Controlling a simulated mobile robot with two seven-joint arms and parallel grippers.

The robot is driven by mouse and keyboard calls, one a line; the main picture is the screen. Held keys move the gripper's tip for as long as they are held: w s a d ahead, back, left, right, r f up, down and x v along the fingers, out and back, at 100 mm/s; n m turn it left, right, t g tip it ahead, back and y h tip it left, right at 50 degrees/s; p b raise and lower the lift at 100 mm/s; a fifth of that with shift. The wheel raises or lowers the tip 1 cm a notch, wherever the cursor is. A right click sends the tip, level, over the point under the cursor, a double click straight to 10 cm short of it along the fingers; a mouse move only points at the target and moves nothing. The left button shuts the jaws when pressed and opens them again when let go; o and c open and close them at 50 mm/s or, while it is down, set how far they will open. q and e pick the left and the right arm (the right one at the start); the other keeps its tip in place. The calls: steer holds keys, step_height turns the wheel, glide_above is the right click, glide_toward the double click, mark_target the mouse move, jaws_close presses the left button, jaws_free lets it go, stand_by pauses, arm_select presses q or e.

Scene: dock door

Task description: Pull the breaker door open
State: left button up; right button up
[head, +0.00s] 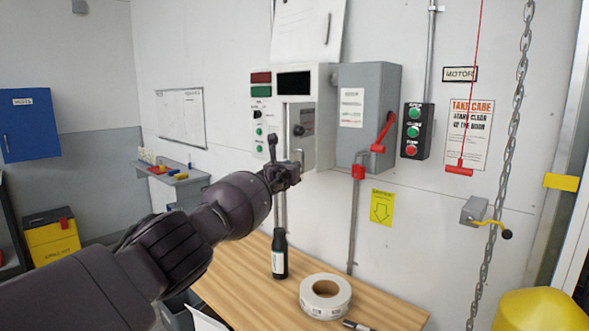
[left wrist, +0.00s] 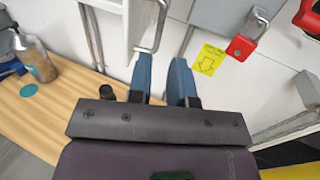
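The control cabinet (head: 257,105) hangs on the wall. A small grey door (head: 301,118) in its lower right part, which I take for the breaker door, looks closed. A bent metal handle (left wrist: 160,28) shows in the left wrist view. My left gripper (head: 284,162) is in front of the cabinet's lower edge and hides part of it. In the left wrist view, the two blue fingers of this gripper (left wrist: 163,66) are apart with nothing seen clamped between them. The handle's lower end is close to the fingertips; I cannot tell whether they touch. My right gripper is not in view.
A grey switch box (head: 368,90) with a red lever (head: 384,133) is right of the cabinet, with a red padlock (head: 358,172) below. The wooden table (head: 390,310) beneath holds a dark bottle (head: 279,258) and a tape roll (head: 325,297). A chain (head: 510,130) hangs at right.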

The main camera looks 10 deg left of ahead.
arm_select(q)
steer(key=shift+s+a, duration=0.15)
steer(key=shift+s, duration=0.35)
